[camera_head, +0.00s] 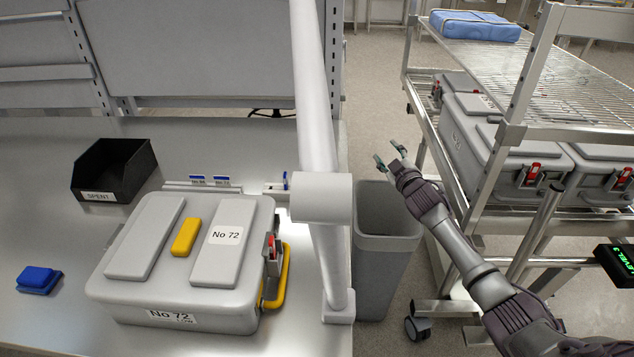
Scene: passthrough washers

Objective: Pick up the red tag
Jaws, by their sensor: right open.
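A small red tag (271,247) sits at the latch on the right side of the grey case marked No 72 (165,297), which lies on the workbench. More red tags show on the latches of grey cases on the cart, one at the front (533,173) and one at the right edge (624,176). My right gripper (393,156) is open and empty. It hangs above the grey bin, between bench and cart, apart from every red tag. My left gripper is out of view.
A white post (318,150) stands at the bench's right edge, between the No 72 case and my right arm. A grey bin (385,240) stands beside it. A black SPENT box (112,168) and blue item (38,278) are on the bench. The wire cart (512,132) is at right.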

